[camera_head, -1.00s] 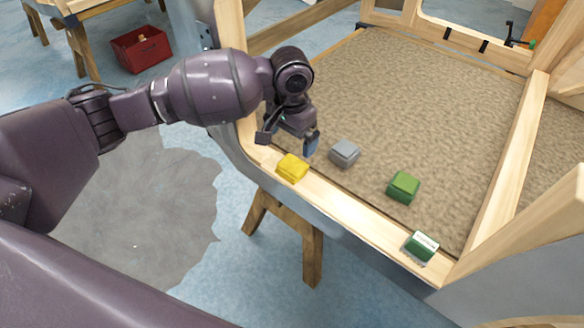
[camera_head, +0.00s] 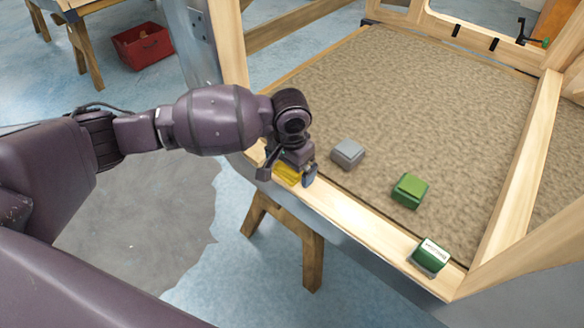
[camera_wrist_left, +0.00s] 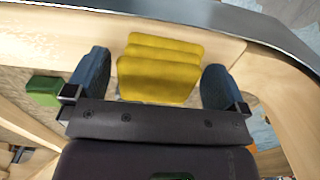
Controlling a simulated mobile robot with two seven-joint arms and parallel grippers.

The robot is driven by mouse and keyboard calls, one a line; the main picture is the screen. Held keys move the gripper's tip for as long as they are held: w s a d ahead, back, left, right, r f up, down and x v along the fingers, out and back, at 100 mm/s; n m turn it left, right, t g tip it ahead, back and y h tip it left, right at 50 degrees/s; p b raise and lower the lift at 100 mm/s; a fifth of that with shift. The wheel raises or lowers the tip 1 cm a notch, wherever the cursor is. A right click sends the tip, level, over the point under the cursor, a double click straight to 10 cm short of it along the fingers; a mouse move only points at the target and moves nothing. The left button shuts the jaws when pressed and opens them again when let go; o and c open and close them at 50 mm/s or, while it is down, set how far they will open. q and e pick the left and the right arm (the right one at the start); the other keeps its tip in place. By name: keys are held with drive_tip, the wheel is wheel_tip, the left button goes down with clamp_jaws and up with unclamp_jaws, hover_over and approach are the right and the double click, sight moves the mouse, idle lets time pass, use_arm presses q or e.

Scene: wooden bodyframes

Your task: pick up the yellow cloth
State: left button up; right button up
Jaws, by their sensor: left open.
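The yellow cloth (camera_head: 287,174) is a small folded stack lying on the wooden front rail of the frame. It is partly hidden by my left gripper (camera_head: 286,176) in the head view. My left gripper is open and lowered over the cloth, with one finger on each side of it. In the left wrist view the cloth (camera_wrist_left: 160,68) sits between the two blue-grey fingertips (camera_wrist_left: 155,80), with a gap visible on both sides. My right gripper is not in view.
A grey folded cloth (camera_head: 347,153) and a green one (camera_head: 409,190) lie on the brown carpeted floor of the frame. A green box with a white label (camera_head: 430,256) stands on the front rail. A wooden post (camera_head: 229,45) rises behind my left arm.

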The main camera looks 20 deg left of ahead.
use_arm(q)
drive_tip(key=shift+r, duration=0.15)
drive_tip(key=shift+c, duration=0.6)
drive_tip(key=c, duration=0.8)
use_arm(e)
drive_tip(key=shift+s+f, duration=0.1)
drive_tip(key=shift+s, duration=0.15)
use_arm(q)
drive_tip(key=shift+r, duration=0.55)
drive_tip(key=shift+c, duration=0.2)
wheel_tip(320, 180, up, 19)
drive_tip(key=p, duration=0.5)
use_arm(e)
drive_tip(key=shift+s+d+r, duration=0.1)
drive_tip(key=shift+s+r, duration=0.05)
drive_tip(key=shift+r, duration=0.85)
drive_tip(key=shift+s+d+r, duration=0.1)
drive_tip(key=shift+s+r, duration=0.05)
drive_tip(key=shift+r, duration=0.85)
